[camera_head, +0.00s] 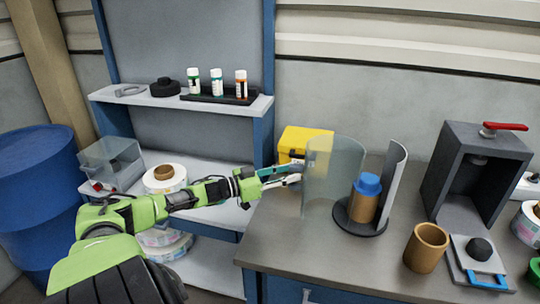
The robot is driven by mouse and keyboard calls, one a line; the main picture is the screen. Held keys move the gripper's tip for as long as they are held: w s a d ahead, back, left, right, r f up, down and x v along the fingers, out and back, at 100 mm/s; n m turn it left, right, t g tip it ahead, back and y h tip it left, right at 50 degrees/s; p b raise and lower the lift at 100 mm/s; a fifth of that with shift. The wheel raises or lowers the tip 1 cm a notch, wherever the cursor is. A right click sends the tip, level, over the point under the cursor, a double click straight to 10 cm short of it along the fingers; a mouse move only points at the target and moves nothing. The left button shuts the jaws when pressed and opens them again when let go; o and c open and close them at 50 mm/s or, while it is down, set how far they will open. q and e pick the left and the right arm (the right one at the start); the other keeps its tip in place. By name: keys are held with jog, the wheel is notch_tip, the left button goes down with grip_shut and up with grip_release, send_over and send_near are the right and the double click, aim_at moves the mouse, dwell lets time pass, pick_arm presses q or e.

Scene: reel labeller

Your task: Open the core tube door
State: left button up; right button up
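The core tube door looks to be the clear curved panel (333,180) on the grey bench, at the left of a round dark base (350,226). An opaque grey curved wall (394,178) stands at the right of that base. Between them stands a brown tube (361,208) with a blue top (368,184). My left gripper (297,172) is at the left edge of the clear panel. Its two fingers look apart, with nothing seen between them. I cannot tell whether the fingertips touch the panel. My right gripper is out of view.
A yellow box (303,143) stands behind my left gripper. A brown open cup (426,248), a small plate device (480,258) and a dark press with a red lever (476,172) stand to the right. A shelf (180,101) with bottles is at the back left.

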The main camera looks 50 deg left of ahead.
pick_arm(q)
jog(key=v, duration=1.1)
jog(key=shift+s+a, duration=0.15)
jog(key=shift+s, duration=0.1)
dwell(0.5)
